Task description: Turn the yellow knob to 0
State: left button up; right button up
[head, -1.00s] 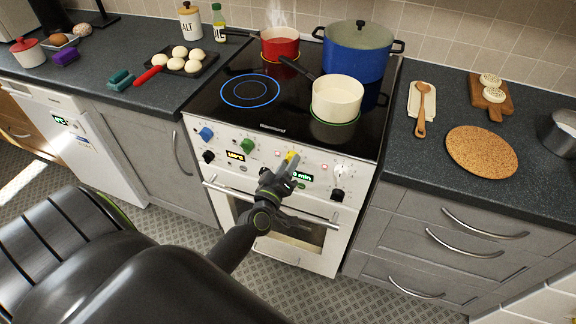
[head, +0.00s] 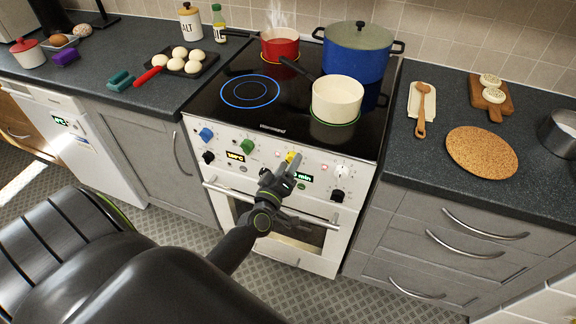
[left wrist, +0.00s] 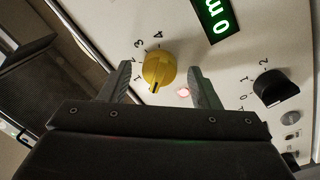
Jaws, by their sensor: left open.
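The yellow knob (head: 291,157) is on the white front panel of the stove (head: 235,178), partly hidden by my left gripper (head: 289,170) in the head view. In the left wrist view the yellow knob (left wrist: 160,69) shows between the two spread fingers of my left gripper (left wrist: 159,76). The fingers are open, with a gap on each side of the knob, and I cannot see contact. A dark mark is on the knob's lower edge. Printed numbers 1 to 4 run up its left side; a 0 is not clearly seen. My right gripper is not in view.
A black knob (left wrist: 273,88) and a lit green display (left wrist: 218,18) are near the yellow knob. Green (head: 247,146) and blue (head: 206,134) knobs sit further left. The oven handle (head: 325,221) runs below. Pots, including a cream pan (head: 337,97), stand on the hob.

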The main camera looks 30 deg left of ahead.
pick_arm(q)
jog(key=s+d+b, duration=0.3)
jog(key=s+b, duration=0.5)
jog(key=s, duration=0.9)
jog(key=shift+f, duration=0.4)
